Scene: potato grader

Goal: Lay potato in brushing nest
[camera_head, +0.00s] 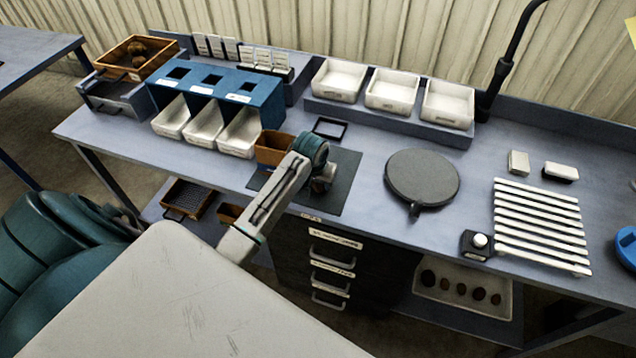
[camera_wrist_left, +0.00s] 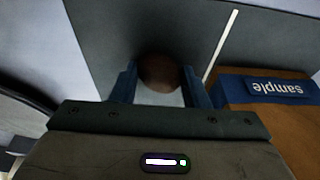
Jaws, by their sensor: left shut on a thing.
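My left gripper (camera_head: 322,184) is over the dark mat (camera_head: 346,172) at the front middle of the bench, beside the brown box (camera_head: 272,148). In the left wrist view, its two blue fingers are closed on a round brown potato (camera_wrist_left: 160,72), which sits between the fingertips. In the head view the arm hides the potato. I cannot tell for sure which thing is the brushing nest. My right gripper is not in view.
The box's blue "sample" label (camera_wrist_left: 280,88) shows close to the gripper. A round grey plate (camera_head: 422,177) and a white slatted rack (camera_head: 540,225) stand to the right. A blue rack (camera_head: 215,85) with white bins is to the left. White trays (camera_head: 392,90) line the back.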

